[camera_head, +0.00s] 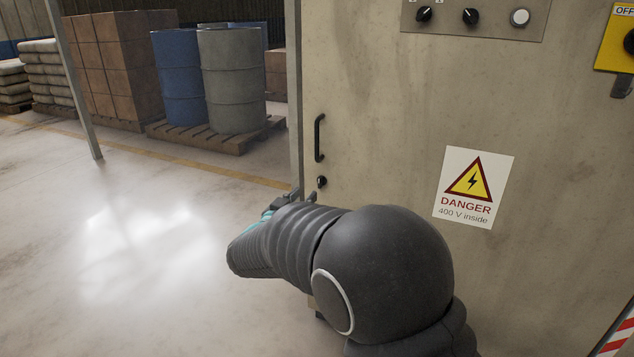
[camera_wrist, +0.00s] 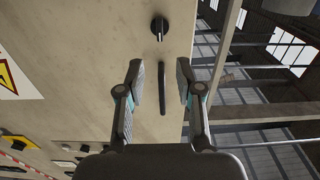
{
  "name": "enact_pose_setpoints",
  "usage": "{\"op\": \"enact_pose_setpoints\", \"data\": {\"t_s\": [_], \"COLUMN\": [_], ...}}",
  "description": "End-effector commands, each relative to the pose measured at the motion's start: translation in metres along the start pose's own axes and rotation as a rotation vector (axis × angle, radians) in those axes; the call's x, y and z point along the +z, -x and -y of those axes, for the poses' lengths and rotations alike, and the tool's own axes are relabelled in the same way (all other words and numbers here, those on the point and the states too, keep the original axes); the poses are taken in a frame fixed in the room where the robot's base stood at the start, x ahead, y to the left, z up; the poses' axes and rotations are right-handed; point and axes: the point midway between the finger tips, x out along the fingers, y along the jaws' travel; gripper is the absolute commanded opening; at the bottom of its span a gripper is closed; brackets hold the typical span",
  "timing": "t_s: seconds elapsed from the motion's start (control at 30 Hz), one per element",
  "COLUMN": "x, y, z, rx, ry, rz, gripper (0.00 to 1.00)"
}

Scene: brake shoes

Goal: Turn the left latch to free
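The latch (camera_head: 322,181) is a small round black knob near the left edge of the beige cabinet door, just below a black bar handle (camera_head: 319,138). In the wrist view, which is upside down, the latch (camera_wrist: 159,27) shows a pale mark and sits above the handle (camera_wrist: 163,90). My gripper (camera_wrist: 160,62) is open, with its two fingers apart on either side of the handle's line and nothing held. The latch appears beyond the fingertips, apart from them. In the head view my wrist and forearm hide most of the gripper, just below and left of the latch.
The cabinet door bears a danger sign (camera_head: 473,188) and a control panel (camera_head: 476,18) with two knobs and a white button. A yellow switch plate (camera_head: 615,45) is at the right. Barrels (camera_head: 231,80) stand on a pallet behind. The floor at left is clear.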

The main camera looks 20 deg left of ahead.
Motion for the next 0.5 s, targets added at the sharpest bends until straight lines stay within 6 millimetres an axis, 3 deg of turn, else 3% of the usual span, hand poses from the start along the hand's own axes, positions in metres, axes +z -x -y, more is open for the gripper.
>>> {"op": "enact_pose_setpoints", "data": {"t_s": [0.3,0.5], "x": [0.0,0.0], "y": [-0.059,-0.081], "z": [-0.001,0.0], "rx": [0.002,0.0], "ry": [0.0,0.0], "rz": [0.001,0.001], "gripper": [0.35,0.35]}}
